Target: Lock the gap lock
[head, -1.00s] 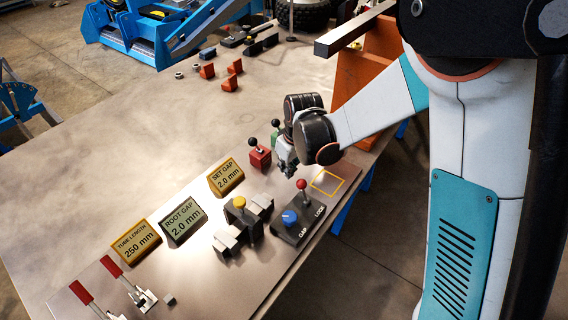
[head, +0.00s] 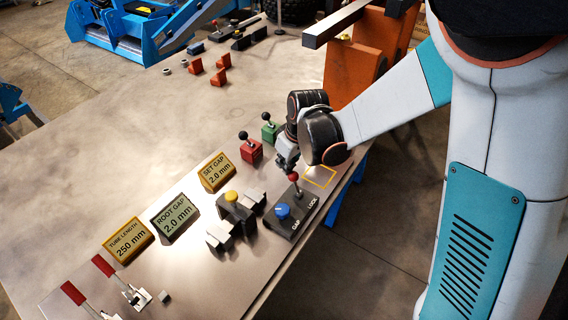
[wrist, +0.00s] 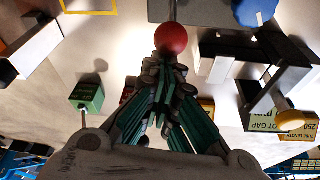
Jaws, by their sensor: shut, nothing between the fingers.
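The gap lock is a lever with a red ball top (head: 293,177), standing on a dark box (head: 288,230) labelled GAP and LOCK. A blue knob (head: 282,211) sits on the same box, on the GAP side. My gripper (head: 288,167) is just behind the red ball in the head view, pointing down, with its fingertips partly hidden. In the wrist view my gripper (wrist: 170,62) is shut and empty, its fingertips right beside the red ball (wrist: 171,38). I cannot tell whether they touch it.
Red (head: 250,152) and green (head: 270,131) boxes with black-knobbed levers stand behind my gripper. A fixture with a yellow knob (head: 231,197) stands left of the lock box. Signs stand farther left. A yellow outlined square (head: 320,177) on the table is empty.

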